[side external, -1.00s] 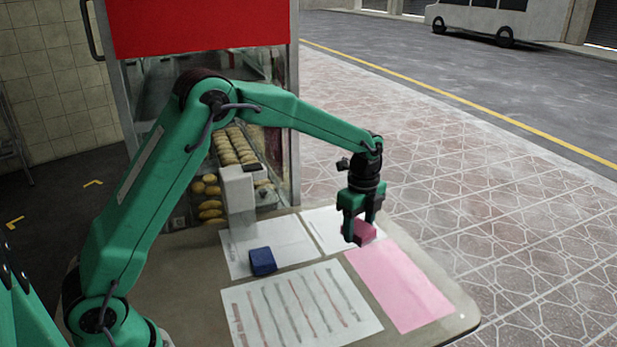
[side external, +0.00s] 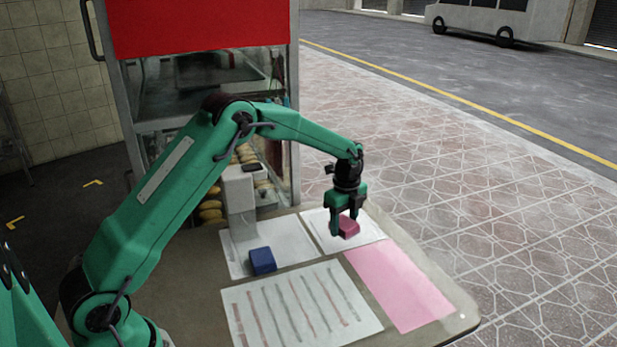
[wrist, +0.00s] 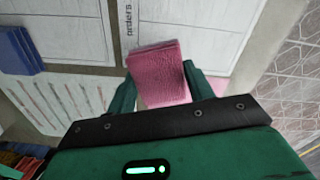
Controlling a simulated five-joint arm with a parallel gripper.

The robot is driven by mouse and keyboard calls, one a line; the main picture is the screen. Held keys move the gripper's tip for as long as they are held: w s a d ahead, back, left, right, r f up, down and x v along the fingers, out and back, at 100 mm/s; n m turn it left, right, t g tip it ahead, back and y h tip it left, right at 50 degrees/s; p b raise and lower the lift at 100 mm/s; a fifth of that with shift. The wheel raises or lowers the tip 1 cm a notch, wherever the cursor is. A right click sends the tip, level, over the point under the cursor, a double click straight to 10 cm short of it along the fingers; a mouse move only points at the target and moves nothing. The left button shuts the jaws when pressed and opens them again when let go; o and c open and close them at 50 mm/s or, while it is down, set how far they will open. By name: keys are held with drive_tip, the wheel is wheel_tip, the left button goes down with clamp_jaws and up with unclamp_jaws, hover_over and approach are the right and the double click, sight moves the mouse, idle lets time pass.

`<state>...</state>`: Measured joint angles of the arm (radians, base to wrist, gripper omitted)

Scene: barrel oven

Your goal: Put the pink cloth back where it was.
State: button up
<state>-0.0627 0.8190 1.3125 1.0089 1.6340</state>
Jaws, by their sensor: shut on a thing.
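The folded pink cloth (side external: 348,227) is between the fingers of my gripper (side external: 345,229), over the small white sheet (side external: 372,231) at the back right of the table. In the wrist view the pink cloth (wrist: 158,72) sits between my two green fingertips (wrist: 160,82), which are shut on it. I cannot tell whether its underside touches the sheet.
A blue folded cloth (side external: 262,261) lies on a white sheet to the left. A lined sheet (side external: 303,303) and a pink sheet (side external: 402,290) lie in front. A pale upright device (side external: 239,202) and a glass cabinet of bread stand behind. The table edge is close on the right.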

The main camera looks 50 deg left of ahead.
sight(343, 233)
drive_tip(key=shift+f, duration=1.95)
drive_tip(key=shift+f, duration=0.15)
drive_tip(key=o, duration=0.9)
drive_tip(key=shift+o, duration=0.2)
wheel_tip(343, 233, up, 11)
drive_tip(key=shift+r, duration=0.7)
drive_tip(key=shift+s+r, duration=0.1)
